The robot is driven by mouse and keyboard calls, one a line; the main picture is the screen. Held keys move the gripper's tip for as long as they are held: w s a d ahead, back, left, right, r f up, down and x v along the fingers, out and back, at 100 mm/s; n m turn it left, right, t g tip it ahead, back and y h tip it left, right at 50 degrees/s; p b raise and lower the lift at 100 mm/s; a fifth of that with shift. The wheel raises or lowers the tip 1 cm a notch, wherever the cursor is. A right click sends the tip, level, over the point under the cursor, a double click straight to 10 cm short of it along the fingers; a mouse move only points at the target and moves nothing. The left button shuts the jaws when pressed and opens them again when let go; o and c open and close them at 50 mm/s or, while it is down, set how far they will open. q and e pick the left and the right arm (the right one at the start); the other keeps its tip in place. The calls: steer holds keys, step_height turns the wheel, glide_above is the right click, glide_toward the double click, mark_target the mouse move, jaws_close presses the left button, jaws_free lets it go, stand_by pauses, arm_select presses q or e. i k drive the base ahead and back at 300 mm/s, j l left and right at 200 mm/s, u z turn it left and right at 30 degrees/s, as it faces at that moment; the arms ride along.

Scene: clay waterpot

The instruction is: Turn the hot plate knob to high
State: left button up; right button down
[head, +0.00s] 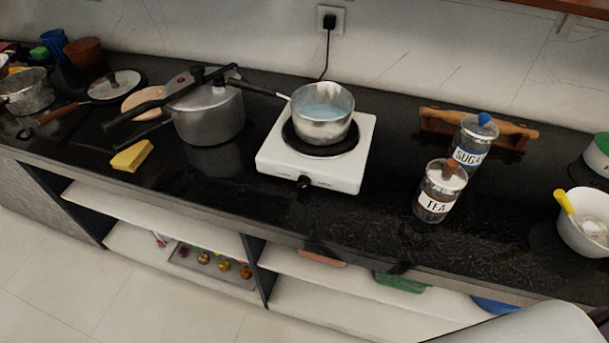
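The white hot plate (314,178) sits on the black countertop in the middle of the head view. Its black knob (305,182) is on the front face, towards me; its setting is too small to read. A metal saucepan (322,128) with pale bluish liquid stands on the black burner, its handle pointing left. A black cord (327,55) runs up from behind the hot plate to a wall socket (330,19). Neither of my grippers shows in the view.
A pressure cooker (208,117) stands left of the hot plate, a yellow sponge (132,156) before it. The tea jar (439,190), sugar jar (472,144) and a white bowl (581,231) stand right. The counter directly before the knob is clear.

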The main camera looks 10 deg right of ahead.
mark_target(304, 181)
steer(key=i+j+z, duration=0.1)
steer(key=z, duration=0.25)
steer(key=i+j+z, duration=0.1)
steer(key=j+z, duration=0.55)
steer(key=i, duration=0.05)
